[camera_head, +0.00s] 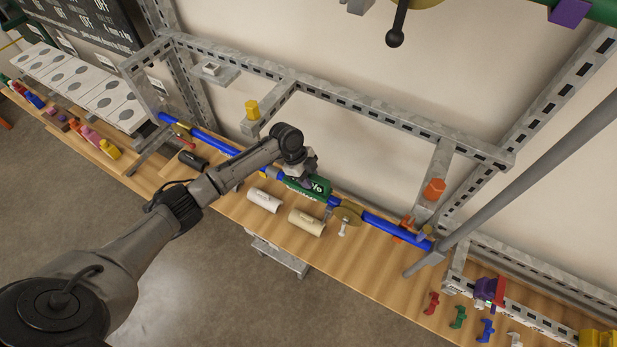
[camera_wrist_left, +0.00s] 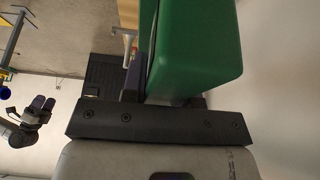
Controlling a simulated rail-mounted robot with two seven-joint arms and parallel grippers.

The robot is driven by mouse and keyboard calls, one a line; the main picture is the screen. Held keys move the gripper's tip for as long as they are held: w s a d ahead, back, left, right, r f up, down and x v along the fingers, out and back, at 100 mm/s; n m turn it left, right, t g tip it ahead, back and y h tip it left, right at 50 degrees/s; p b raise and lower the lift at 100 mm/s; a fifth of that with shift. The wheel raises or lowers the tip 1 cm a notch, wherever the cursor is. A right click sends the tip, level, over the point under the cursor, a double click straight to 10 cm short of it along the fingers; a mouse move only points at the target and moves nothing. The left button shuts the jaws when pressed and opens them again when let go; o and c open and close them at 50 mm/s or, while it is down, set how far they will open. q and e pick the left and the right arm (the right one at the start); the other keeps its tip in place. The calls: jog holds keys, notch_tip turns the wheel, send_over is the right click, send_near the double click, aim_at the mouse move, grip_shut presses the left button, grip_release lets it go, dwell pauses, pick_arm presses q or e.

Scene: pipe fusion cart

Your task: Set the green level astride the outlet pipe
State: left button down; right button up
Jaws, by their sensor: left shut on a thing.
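The green level (camera_head: 314,189) is held in my left gripper (camera_head: 303,180), over the middle of the blue pipe line (camera_head: 212,139). In the left wrist view the level (camera_wrist_left: 198,45) is a large green block beside a purple finger pad (camera_wrist_left: 133,78). The level hides the pipe beneath it, and I cannot tell whether it touches. A blue pipe length (camera_head: 385,225) runs on to the lower right; I cannot tell which length is the outlet. My right gripper (camera_wrist_left: 43,103) seems to show small at the left of the wrist view, its opening unclear.
A white cylinder (camera_head: 264,200) and a cream cylinder (camera_head: 306,222) lie on the wooden bench in front of the level. A brass-coloured disc (camera_head: 347,213) stands to its right. A metal frame (camera_head: 350,97) rises behind. A grey pole (camera_head: 520,175) slants across the right.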

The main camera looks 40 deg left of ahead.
pick_arm(q)
jog(key=c, duration=0.8)
grip_release()
jog(key=b+v, duration=0.1)
jog(key=v, duration=0.5)
jog(key=shift+v, duration=0.75)
jog(key=shift+n, duration=0.3)
